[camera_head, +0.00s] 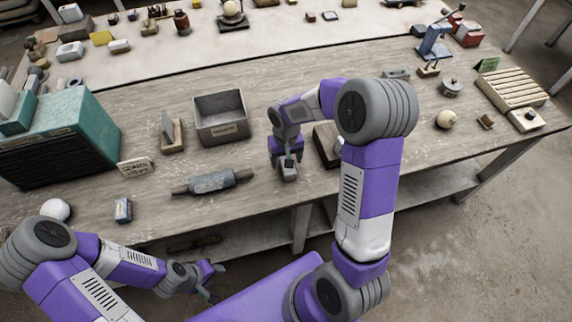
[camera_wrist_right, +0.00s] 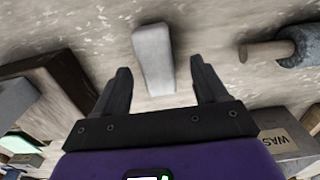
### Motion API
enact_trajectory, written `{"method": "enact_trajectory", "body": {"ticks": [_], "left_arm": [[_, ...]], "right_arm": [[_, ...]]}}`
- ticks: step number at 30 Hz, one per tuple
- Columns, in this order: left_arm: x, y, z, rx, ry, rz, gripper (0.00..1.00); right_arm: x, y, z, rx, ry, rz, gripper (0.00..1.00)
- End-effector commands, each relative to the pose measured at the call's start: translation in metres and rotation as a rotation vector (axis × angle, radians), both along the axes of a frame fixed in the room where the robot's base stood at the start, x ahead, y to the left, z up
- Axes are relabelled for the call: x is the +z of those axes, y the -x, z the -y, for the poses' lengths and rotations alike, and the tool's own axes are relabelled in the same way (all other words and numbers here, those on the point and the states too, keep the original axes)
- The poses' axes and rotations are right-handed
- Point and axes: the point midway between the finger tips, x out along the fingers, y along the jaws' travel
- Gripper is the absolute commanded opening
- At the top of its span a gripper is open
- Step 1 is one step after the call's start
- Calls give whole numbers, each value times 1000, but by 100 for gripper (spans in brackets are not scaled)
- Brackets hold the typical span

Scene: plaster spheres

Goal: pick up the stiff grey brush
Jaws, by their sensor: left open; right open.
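A small pale grey block (camera_head: 289,172), which appears to be the stiff grey brush, lies on the worktable near its front edge. In the right wrist view the grey block (camera_wrist_right: 154,60) shows between and just beyond the fingers; bristles cannot be made out. My right gripper (camera_head: 288,160) is over it, pointing down, and in the wrist view the right gripper (camera_wrist_right: 160,80) is open with no finger clearly touching the block. My left gripper (camera_head: 213,283) is open and empty, in front of the table and away from the block.
A grey roller with handles (camera_head: 212,182) and an open grey bin (camera_head: 221,128) stand left of the block. A teal cabinet (camera_head: 75,130) stands far left.

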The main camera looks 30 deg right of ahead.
Motion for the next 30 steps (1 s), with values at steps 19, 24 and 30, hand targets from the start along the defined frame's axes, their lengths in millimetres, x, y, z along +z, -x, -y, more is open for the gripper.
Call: {"method": "enact_trajectory", "body": {"ticks": [19,24,30], "left_arm": [[-8,-1,0,0,0,1,43],[-8,-1,0,0,0,1,43],[-8,-1,0,0,0,1,43]], "right_arm": [[-44,1,4,0,0,0,62],[-44,1,4,0,0,0,36],[-44,1,4,0,0,0,15]]}}
